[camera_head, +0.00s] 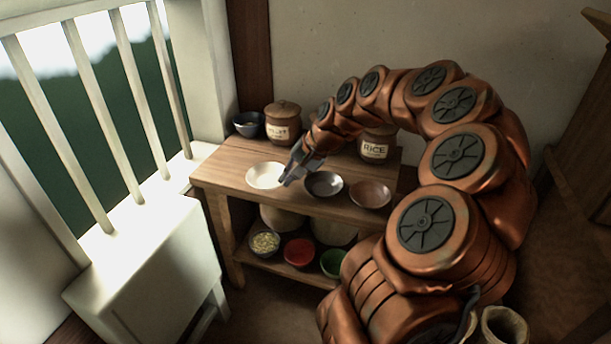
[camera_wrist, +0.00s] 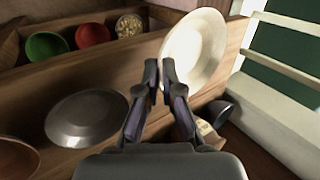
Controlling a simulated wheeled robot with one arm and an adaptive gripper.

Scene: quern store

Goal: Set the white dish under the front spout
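The white dish (camera_head: 265,175) is over the left part of the wooden table top. In the wrist view the white dish (camera_wrist: 198,45) looks tilted and covers part of the table's front edge, so it seems to be clear of the wood. My gripper (camera_head: 287,180) is at its right rim. In the wrist view my gripper (camera_wrist: 159,68) has its fingertips close together with the dish's rim between them. The front spout is not in sight in either view.
A dark grey dish (camera_head: 324,184) and a brown dish (camera_head: 370,194) sit on the wooden table (camera_head: 225,180). Lidded jars (camera_head: 283,125) and a dark bowl (camera_head: 248,124) stand behind. White bars stand left.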

